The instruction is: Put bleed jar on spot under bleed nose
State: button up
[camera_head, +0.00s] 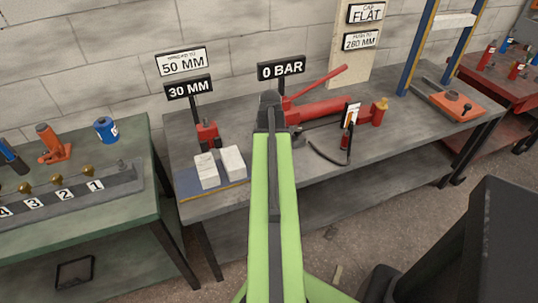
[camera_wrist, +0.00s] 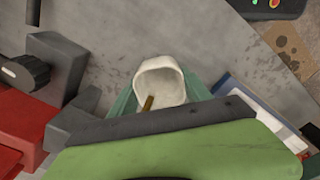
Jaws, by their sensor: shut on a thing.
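The jar (camera_wrist: 162,80), a small cream-white cup, sits between the pale teal fingers of my gripper (camera_wrist: 160,92) in the wrist view. My gripper is shut on it. A short brass-coloured piece shows at the jar's near side; I cannot tell whether it is inside the jar. In the head view my green arm reaches over the middle bench, with its dark end (camera_head: 269,110) in front of the red pump (camera_head: 325,107), and hides the jar. In the wrist view red parts with a black knob (camera_wrist: 25,72) are at the left. I cannot make out the bleed nose or the spot.
The grey middle bench (camera_head: 390,150) holds two white blocks (camera_head: 207,171) on the left and a red tool (camera_head: 207,133) behind them. The 0 BAR sign (camera_head: 281,72) stands behind the pump. A green bench (camera_head: 110,225) is at the left. Bare grey bench top shows around the jar.

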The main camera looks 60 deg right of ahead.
jog(key=shift+s+f, duration=0.1)
jog(key=shift+s, duration=0.1)
jog(key=o, duration=1.4)
jog(key=shift+s+d, duration=0.2)
notch_tip(320, 180, up, 12)
jog(key=p, duration=1.2)
jog(key=shift+r, duration=0.2)
